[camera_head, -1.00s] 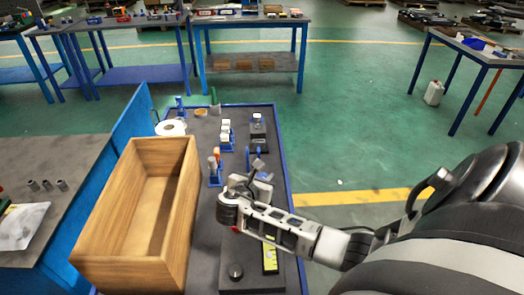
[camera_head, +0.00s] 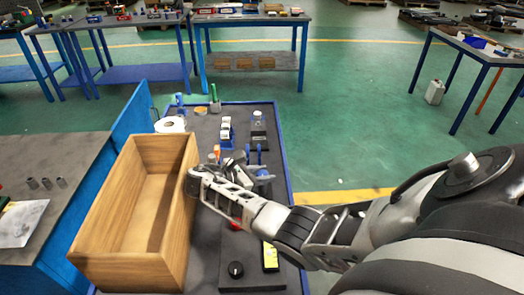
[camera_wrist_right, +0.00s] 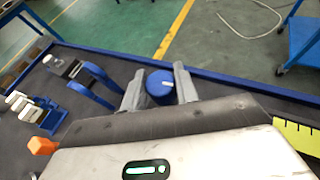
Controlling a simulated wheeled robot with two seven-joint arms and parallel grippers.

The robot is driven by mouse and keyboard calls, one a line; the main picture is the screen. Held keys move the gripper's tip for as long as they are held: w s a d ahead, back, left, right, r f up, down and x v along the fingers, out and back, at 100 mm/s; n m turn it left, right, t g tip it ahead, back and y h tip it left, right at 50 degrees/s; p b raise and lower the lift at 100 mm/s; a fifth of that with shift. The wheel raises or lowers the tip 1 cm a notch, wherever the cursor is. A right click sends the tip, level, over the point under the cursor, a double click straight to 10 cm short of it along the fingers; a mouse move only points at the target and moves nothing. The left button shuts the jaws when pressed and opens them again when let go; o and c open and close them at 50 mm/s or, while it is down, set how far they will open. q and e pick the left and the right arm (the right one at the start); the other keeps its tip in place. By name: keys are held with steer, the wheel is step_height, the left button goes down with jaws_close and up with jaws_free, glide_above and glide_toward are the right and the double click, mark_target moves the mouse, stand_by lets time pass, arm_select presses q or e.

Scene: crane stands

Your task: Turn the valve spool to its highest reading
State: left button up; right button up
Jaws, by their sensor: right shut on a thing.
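The valve spool appears as a round blue knob (camera_wrist_right: 160,85) with a short white mark towards its right side in the right wrist view. My right gripper (camera_wrist_right: 160,90) has one finger on each side of the knob and is shut on it. The knob is mostly hidden there by the hand. I cannot read any scale around the knob. My left gripper is not in view.
A wooden box (camera_head: 187,165) stands close left of my right wrist. Blue uprights (camera_wrist_right: 95,85), an orange piece (camera_wrist_right: 42,146) and white blocks (camera_wrist_right: 22,104) stand near the hand. A dark plate with a black knob (camera_head: 236,270) and a yellow strip (camera_head: 270,257) lies at the front.

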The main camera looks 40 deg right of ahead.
stand_by(0.3)
steer(key=o, duration=1)
